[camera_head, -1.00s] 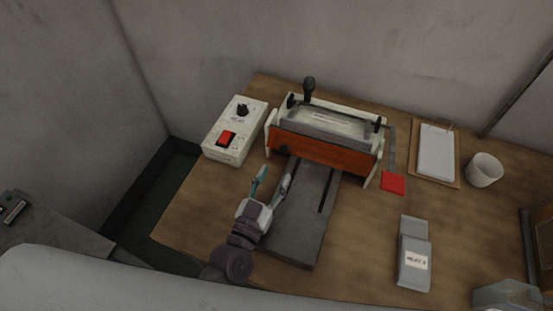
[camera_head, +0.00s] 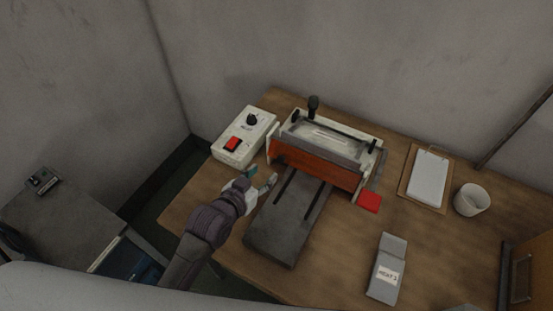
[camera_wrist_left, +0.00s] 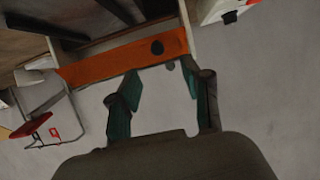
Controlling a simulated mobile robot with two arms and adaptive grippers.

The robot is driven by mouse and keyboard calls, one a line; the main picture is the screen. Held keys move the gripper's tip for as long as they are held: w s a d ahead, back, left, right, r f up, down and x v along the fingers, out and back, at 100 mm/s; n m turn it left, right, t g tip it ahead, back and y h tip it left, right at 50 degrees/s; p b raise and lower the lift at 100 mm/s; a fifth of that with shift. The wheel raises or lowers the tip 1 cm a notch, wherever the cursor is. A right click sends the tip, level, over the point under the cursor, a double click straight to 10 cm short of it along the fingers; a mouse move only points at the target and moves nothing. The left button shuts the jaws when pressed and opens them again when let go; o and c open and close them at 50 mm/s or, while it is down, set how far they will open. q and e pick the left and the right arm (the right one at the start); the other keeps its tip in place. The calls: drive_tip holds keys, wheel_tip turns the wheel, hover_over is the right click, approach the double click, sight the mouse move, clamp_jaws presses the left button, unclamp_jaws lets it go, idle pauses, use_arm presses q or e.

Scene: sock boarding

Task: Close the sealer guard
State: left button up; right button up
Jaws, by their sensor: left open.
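The sealer (camera_head: 322,134) is a white-framed machine at the back of the wooden table, with a black-knobbed handle (camera_head: 313,103) standing at its back left. Its orange guard panel (camera_head: 318,170) spans the front, above the grey slotted bed (camera_head: 287,225). My left gripper (camera_head: 262,178) is open and empty, just in front of the panel's left end. Its two teal-padded fingers (camera_wrist_left: 165,88) point toward the knob end, apparently without touching. My right gripper is not in view.
A white control box (camera_head: 245,137) with a red switch stands left of the sealer. A red piece (camera_head: 369,202), a clipboard (camera_head: 427,178), a white cup (camera_head: 472,199) and a grey labelled packet (camera_head: 387,270) lie to the right. A grey side table (camera_head: 65,220) is at the left.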

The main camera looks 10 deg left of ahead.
sight(280, 159)
use_arm(q)
drive_tip(key=x, duration=0.6)
drive_tip(key=p+x, duration=0.1)
drive_tip(key=x, duration=0.1)
drive_tip(key=shift+w+d+f, duration=0.1)
drive_tip(key=shift+w+d, duration=0.2)
drive_tip(key=shift+d, duration=0.1)
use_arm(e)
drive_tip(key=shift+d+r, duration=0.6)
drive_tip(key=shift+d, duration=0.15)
